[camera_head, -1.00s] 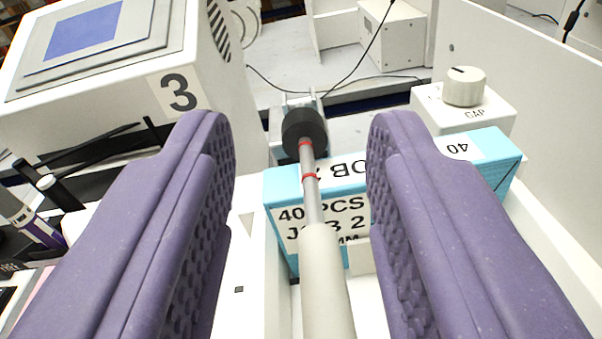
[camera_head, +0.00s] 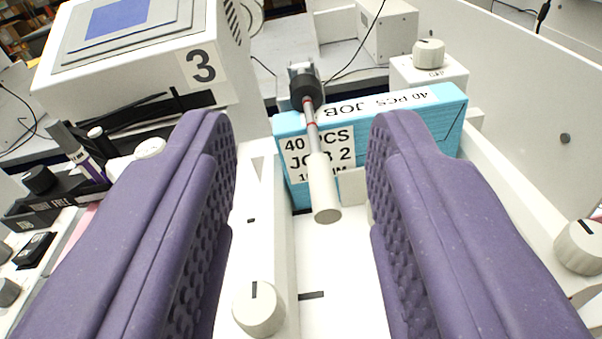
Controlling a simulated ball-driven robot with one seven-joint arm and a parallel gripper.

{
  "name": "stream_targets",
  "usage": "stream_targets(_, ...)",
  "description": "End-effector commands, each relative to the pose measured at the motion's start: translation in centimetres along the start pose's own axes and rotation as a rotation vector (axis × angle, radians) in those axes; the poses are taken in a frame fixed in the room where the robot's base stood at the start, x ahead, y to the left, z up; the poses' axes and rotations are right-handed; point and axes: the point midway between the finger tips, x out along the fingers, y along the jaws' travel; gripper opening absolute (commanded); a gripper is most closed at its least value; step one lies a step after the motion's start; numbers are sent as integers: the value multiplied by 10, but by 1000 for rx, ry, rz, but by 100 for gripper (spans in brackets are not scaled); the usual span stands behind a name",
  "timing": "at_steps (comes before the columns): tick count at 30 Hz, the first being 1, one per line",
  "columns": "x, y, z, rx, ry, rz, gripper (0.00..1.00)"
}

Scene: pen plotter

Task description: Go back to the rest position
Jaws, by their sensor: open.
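My gripper (camera_head: 301,165) is open, with its two purple padded fingers at the left and right of the view. Nothing is held between them. A rod with a cream cylindrical handle (camera_head: 324,190), a grey shaft with red rings and a black round head (camera_head: 304,91) lies beyond the fingers, apart from them. Its black head is at a small grey metal holder (camera_head: 302,70).
A blue box labelled "40 PCS JOB 2" (camera_head: 451,118) stands behind the handle. A white machine marked 3 (camera_head: 150,60) is at the back left. Cream knobs (camera_head: 259,308) sit near the front and at right (camera_head: 580,247). A white wall (camera_head: 520,80) rises on the right.

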Motion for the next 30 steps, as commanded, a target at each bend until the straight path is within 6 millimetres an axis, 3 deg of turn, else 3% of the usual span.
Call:
stream_targets(7,2,-1,-3,3,-1,-3,42)
stream_targets(10,14,-9,-27,21,-8,-30,42)
stream_targets(11,19,-13,-41,27,-14,-45,42)
stream_targets(13,30,-23,-86,33,-30,-87,42)
stream_targets(15,32,-30,-144,14,-51,-126,42)
stream_targets(18,15,-30,-226,-44,-83,-146,42)
stream_targets(21,-17,-23,-289,-110,-114,-125,42)
stream_targets(25,-56,-12,-338,-167,-144,-77,42)
stream_targets(30,-77,-6,-357,-190,-163,-48,42)
